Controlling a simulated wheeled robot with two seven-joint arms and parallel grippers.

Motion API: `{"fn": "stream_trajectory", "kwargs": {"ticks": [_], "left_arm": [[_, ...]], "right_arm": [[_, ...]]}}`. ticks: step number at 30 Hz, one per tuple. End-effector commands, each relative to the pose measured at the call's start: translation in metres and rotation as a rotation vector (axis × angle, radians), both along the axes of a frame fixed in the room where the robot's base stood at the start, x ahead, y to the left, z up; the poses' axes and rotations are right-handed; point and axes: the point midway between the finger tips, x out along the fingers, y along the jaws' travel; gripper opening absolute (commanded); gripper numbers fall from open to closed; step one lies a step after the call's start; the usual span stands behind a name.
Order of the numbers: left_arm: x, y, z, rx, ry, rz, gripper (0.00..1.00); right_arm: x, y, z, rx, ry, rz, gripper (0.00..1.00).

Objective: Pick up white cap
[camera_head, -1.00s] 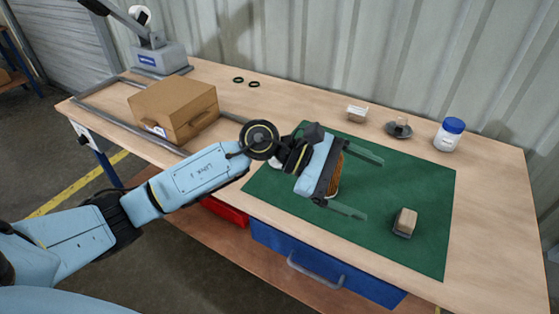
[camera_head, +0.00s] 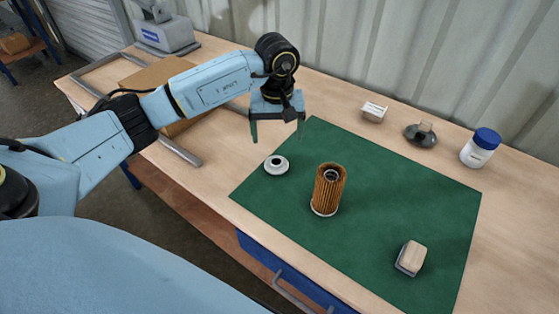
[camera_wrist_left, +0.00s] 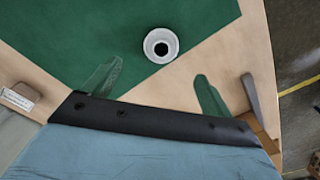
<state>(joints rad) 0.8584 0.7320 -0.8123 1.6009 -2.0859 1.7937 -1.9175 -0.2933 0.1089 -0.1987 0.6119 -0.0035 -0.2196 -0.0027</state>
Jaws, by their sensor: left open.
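The white cap (camera_head: 276,165) lies on the left corner area of the green mat (camera_head: 400,190), a round white piece with a dark centre hole. It also shows in the left wrist view (camera_wrist_left: 161,45), beyond the fingertips and between their lines. My left gripper (camera_head: 277,138) is open and empty, pointing down above the table behind the cap, apart from it. My right gripper is not in view.
A brown pleated filter cartridge (camera_head: 328,190) stands upright on the mat, right of the cap. A wooden-topped block (camera_head: 411,257) is at the mat's right. A blue-lidded jar (camera_head: 480,148), a dark round item (camera_head: 420,134) and a small box (camera_head: 374,112) stand behind. A cardboard box (camera_head: 160,75) is partly behind my arm.

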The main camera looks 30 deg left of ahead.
Motion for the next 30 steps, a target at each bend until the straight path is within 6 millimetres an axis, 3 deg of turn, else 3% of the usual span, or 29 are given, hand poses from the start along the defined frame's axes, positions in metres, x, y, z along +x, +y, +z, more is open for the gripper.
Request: {"fn": "stream_trajectory", "kwargs": {"ticks": [2, 5, 11, 15, 21, 30], "left_arm": [[-0.001, 0.0, -0.018, -0.001, 0.003, 0.0, 0.85], [0.0, -0.001, -0.032, -0.002, 0.001, 0.001, 0.85], [0.0, 0.0, -0.045, -0.003, -0.001, 0.001, 0.85], [-0.001, 0.001, -0.065, -0.004, 0.004, 0.001, 0.85], [0.0, 0.002, -0.09, -0.004, 0.0, 0.001, 0.85], [0.0, 0.003, -0.094, -0.002, -0.002, 0.0, 0.85]], "right_arm": [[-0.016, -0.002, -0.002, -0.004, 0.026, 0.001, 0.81], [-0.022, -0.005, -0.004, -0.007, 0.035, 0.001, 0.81], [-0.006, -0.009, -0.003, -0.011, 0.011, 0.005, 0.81], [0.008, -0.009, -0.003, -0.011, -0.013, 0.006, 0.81], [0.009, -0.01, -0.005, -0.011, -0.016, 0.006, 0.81], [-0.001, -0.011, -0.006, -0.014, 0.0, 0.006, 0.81]]}}
